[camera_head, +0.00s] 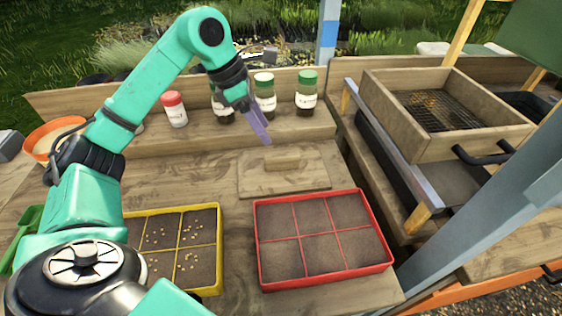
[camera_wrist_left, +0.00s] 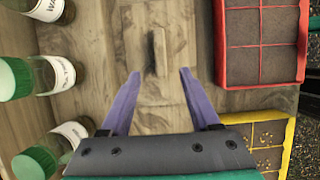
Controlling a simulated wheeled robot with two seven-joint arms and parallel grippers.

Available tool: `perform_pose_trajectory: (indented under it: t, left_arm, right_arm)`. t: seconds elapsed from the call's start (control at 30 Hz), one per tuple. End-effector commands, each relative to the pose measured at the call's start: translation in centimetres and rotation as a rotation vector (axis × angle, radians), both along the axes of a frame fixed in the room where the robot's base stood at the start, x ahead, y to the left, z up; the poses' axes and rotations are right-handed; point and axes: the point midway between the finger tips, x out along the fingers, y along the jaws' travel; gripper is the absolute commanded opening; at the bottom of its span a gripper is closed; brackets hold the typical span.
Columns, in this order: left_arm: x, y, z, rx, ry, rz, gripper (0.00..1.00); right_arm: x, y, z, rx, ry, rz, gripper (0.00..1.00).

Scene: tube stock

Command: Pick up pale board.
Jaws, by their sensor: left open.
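The pale board (camera_head: 300,180) lies flat on the wooden bench, behind the red-rimmed tray. It has a raised wooden block like a handle (camera_head: 283,163) on its top. My left gripper (camera_head: 266,140) is above the bench near the board's back edge, with its purple fingers pointing down. In the left wrist view the board (camera_wrist_left: 178,50) and its handle (camera_wrist_left: 159,50) lie ahead, between the lines of the two spread fingers. The left gripper (camera_wrist_left: 160,73) is open with nothing between its fingers. My right gripper is not in view.
The red tray (camera_head: 257,240) of soil stands in front of the board, and the yellow tray (camera_head: 221,255) with seeds is left of it. Labelled jars (camera_head: 306,95) line the back shelf. A wooden box with mesh (camera_head: 400,125) is at the right. An orange bowl (camera_head: 40,142) is at the left.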

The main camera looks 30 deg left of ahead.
Motion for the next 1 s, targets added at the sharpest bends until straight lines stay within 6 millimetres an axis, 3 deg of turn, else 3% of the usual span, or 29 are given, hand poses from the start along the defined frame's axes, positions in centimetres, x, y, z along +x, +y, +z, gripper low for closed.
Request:
perform_pose_trajectory:
  t: [0.13,0.53,1.0]
  left_arm:
    - [0.8,-1.2,-3.5,-0.002,0.005,-0.001,0.62]
    - [2.5,-3.4,-9.2,-0.006,0.003,0.001,0.62]
    - [2.7,-3.5,-10.0,-0.003,0.000,0.001,0.62]
  right_arm:
    - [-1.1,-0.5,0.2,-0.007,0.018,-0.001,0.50]
    - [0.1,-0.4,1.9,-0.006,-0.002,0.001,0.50]
    - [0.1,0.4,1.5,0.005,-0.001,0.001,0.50]
